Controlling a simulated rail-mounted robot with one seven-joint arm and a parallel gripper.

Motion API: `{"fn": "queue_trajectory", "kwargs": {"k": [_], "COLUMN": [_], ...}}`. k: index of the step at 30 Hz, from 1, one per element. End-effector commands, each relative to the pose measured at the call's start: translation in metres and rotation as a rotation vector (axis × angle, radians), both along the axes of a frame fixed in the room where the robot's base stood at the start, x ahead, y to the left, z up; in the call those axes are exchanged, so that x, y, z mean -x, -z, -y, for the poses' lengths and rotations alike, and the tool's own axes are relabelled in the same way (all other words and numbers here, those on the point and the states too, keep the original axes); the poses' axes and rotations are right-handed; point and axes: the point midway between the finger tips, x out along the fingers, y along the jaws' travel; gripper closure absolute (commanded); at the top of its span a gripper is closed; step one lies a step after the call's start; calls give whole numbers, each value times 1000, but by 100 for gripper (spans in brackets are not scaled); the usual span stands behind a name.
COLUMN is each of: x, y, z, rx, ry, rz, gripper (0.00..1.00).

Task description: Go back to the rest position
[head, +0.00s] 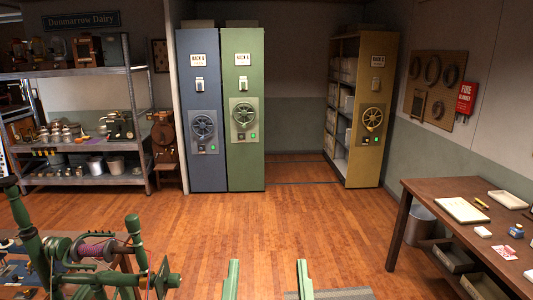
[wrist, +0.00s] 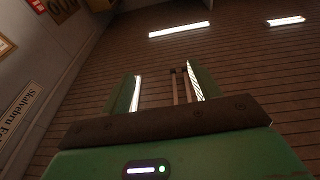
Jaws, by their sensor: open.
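My gripper (wrist: 165,90) shows in the wrist view with its two green fingers apart and nothing between them. It points up toward a dark slatted ceiling with bright light strips. In the head view, two green upright pieces at the bottom middle look like the tips of my gripper (head: 268,278), spread apart over the wooden floor. No object is held.
A spinning wheel (head: 95,255) stands at the lower left. A desk (head: 440,200) with papers is at the right. Blue (head: 203,165), green (head: 245,170) and yellow (head: 362,160) rolling cabinets stand at the back. A metal shelf (head: 85,73) is at the left. The middle floor is clear.

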Motion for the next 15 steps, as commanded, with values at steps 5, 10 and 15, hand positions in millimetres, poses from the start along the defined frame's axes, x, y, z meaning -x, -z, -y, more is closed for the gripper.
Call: {"fn": "queue_trajectory", "kwargs": {"k": [5,10,15], "x": [67,70,69], "y": [-102,-215,-271], "z": [-1,-2,-3], "rx": [3,-8,-17], "ry": [-3,-12,-19], "rz": [363,376,372], "gripper": [38,38,38]}}
